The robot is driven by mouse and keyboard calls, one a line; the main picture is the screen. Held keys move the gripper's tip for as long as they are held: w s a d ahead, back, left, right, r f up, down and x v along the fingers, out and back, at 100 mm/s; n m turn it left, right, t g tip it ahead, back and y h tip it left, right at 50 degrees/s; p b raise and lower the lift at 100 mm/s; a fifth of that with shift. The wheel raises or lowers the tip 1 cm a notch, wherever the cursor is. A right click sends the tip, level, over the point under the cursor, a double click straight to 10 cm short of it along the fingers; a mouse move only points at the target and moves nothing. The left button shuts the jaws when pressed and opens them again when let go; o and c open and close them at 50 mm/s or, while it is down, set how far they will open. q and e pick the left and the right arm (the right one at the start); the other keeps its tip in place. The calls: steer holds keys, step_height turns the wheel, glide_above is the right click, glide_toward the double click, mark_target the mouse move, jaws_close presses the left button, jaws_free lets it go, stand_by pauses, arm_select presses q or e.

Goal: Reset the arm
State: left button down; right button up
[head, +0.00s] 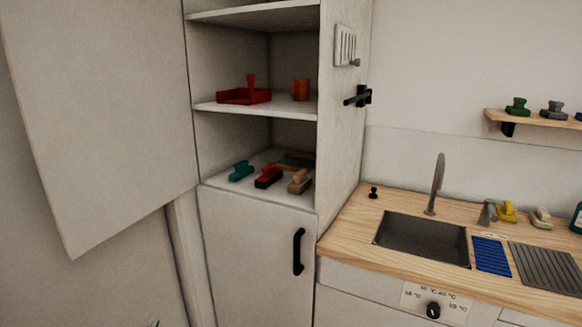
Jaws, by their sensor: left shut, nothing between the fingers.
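Only a small tip of my left gripper (152,323) shows at the bottom edge of the head view, left of the cabinet. It is shut and holds nothing. It is well below the shelves and apart from everything in view. The rest of my left arm is out of the picture. My right gripper is not in view.
A tall cabinet's door (105,110) stands open at left. Its shelves hold a red tray (243,96), an orange mug (300,90) and several brushes (268,177). A closed lower door (255,260) is below. At right are a sink (420,238) and tall faucet (437,185).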

arm_select(q)
steer(key=s+d+f+n+g+h, duration=0.1)
steer(key=s+d+f+n+h, duration=0.2)
steer(key=s+d+f, duration=0.5)
steer(key=s+d+f+n+g+h, duration=0.1)
steer(key=s+d+f+h, duration=0.3)
steer(key=s+d+f, duration=0.4)
step_height(320, 180, down, 5)
steer(key=shift+s+r+n+h, duration=0.1)
steer(key=shift+s+n+h, duration=0.3)
steer(key=shift+s+n, duration=0.45)
steer(key=shift+w, duration=0.15)
steer(key=shift+d, duration=0.15)
